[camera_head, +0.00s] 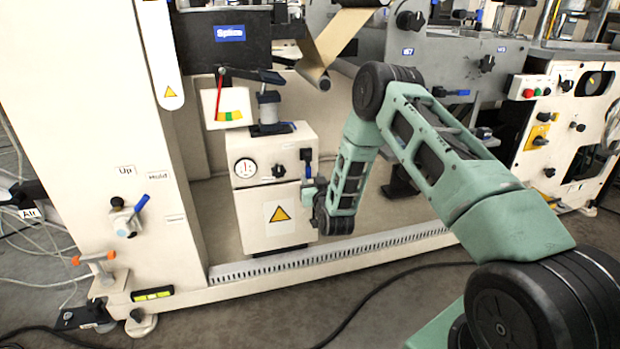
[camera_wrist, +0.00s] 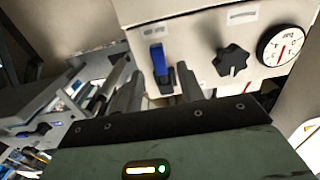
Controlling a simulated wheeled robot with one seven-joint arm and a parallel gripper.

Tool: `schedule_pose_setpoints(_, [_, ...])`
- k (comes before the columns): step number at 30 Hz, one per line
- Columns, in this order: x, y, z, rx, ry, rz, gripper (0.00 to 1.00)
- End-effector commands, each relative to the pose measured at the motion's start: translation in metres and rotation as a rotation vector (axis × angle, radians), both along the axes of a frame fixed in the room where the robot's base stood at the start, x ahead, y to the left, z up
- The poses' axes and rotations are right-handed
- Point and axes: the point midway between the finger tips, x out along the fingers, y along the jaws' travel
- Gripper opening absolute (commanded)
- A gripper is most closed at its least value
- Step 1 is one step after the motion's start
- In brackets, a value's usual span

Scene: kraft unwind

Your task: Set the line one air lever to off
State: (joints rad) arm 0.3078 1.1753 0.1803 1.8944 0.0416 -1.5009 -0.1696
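A lever with a blue handle (camera_wrist: 157,56) and a black base sits on a pale box (camera_wrist: 195,30) in the wrist view, beside a black star knob (camera_wrist: 232,61) and a round gauge (camera_wrist: 283,46). Its small label is not readable. My gripper (camera_wrist: 157,82) is open, with one finger on each side of the lever's base in the picture. I cannot tell whether they touch it. In the head view, my gripper (camera_head: 311,190) is at the right edge of the same box (camera_head: 250,222), by the lever's blue handle (camera_head: 308,171).
An Air label (camera_head: 31,213) is further left. A slotted floor rail (camera_head: 330,253) runs below the box. A black cable (camera_head: 385,284) lies on the open floor.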

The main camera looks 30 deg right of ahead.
Motion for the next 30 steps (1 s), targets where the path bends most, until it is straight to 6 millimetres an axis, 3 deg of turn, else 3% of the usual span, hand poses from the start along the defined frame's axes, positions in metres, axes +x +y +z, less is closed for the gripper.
schedule_pose_setpoints(6, [0.024,-0.007,-0.001,0.001,-0.001,-0.001,0.38])
schedule_pose_setpoints(17, [0.030,-0.009,0.000,0.000,0.001,0.000,0.38])
schedule_pose_setpoints(18, [0.030,-0.009,0.000,0.000,0.001,0.000,0.35])
schedule_pose_setpoints(22, [0.030,-0.009,0.000,0.000,0.001,0.000,0.00])
schedule_pose_setpoints(30, [0.032,-0.009,-0.001,0.010,-0.003,0.000,0.00])
